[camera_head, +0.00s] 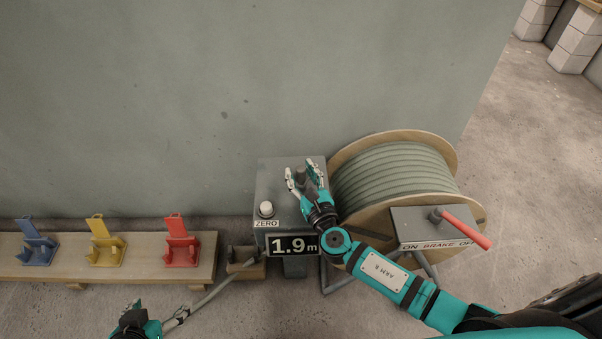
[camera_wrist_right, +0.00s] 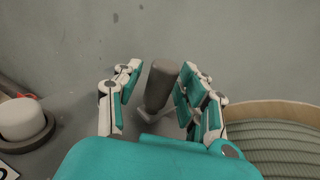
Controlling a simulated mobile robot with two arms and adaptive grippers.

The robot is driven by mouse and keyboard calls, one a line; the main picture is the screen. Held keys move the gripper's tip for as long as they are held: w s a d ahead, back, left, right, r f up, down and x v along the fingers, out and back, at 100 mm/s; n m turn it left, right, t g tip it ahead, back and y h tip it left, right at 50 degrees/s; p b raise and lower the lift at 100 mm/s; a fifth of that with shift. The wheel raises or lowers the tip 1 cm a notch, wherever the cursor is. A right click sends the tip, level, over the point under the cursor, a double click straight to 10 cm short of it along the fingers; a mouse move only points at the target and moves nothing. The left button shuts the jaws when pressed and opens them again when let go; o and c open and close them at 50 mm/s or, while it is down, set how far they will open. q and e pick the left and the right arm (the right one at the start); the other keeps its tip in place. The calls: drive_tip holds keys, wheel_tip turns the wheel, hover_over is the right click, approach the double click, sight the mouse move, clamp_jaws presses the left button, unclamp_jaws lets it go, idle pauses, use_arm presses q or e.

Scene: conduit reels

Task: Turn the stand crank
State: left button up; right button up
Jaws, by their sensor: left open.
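The stand crank's dark grey handle (camera_wrist_right: 160,85) stands up from the top of the grey stand (camera_head: 270,180). In the right wrist view it is between the fingers of my right gripper (camera_wrist_right: 158,88). A gap shows on its left side, and it is very close to the right finger; I cannot tell if they touch. In the head view my right gripper (camera_head: 305,177) is open over the stand top, partly hiding the handle. My left gripper (camera_head: 178,314) is open low at the bottom left, at the end of a grey conduit (camera_head: 222,284).
The conduit reel (camera_head: 400,172) stands right of the stand, with a brake box (camera_head: 420,222) and red lever (camera_head: 466,228) in front. A white ZERO button (camera_head: 266,209) and 1.9 m display (camera_head: 292,245) are close by. A bench (camera_head: 140,258) holds blue, yellow and red holders.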

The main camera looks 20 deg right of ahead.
clamp_jaws()
use_arm(q)
drive_tip(key=shift+s+f, duration=0.1)
drive_tip(key=shift+s, duration=0.05)
use_arm(e)
drive_tip(key=shift+h, duration=0.3)
